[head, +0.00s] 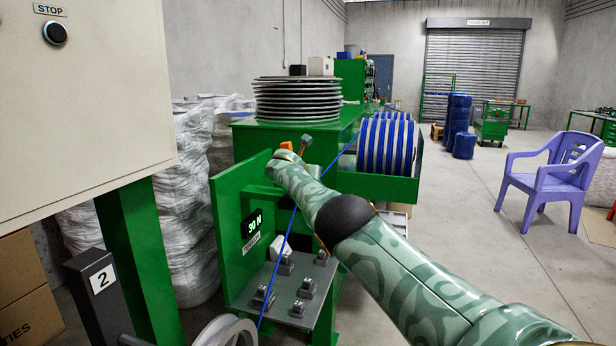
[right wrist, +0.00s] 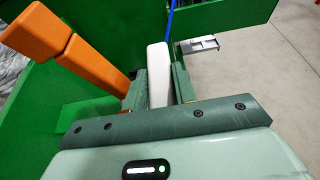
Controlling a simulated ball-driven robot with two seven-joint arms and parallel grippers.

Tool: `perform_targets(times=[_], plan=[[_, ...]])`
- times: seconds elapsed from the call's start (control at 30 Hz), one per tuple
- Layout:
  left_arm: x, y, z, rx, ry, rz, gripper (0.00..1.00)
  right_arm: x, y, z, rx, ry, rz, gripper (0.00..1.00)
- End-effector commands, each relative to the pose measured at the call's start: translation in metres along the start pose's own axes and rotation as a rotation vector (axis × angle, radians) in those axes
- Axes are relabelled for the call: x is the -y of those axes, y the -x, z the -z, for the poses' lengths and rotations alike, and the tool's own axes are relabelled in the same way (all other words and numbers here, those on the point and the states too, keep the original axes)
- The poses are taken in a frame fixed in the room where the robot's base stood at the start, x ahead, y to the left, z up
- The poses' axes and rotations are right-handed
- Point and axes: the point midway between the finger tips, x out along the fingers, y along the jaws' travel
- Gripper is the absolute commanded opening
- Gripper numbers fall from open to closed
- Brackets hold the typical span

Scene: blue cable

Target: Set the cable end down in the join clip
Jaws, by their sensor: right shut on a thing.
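The blue cable (head: 284,245) runs from the blue-and-white spool (head: 385,143) past the green panel, over a grey plate (head: 267,272) with several grey clips (head: 308,287), and down toward the front. I cannot tell which clip is the join clip. My right arm reaches in from the right, and its far end hides the gripper in the head view. In the right wrist view my right gripper (right wrist: 160,88) is shut on an upright white piece (right wrist: 157,72). Blue cable (right wrist: 170,15) shows just beyond it; whether they are joined is unclear. My left gripper is out of view.
An orange lever (right wrist: 62,50) stands close beside the right gripper. A green panel with a 30 N display (head: 252,223) borders the plate on the left. A grey wheel (head: 227,331) is at the front. Open floor and a purple chair (head: 548,172) are to the right.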

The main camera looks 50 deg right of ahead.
Motion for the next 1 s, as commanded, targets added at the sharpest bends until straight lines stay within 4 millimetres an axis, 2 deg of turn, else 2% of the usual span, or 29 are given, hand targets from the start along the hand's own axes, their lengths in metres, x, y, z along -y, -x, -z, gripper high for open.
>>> perform_targets(times=[1.0], plan=[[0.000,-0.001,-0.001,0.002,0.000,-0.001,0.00,0.000,-0.006,0.014,0.000,0.000,0.001,0.07]])
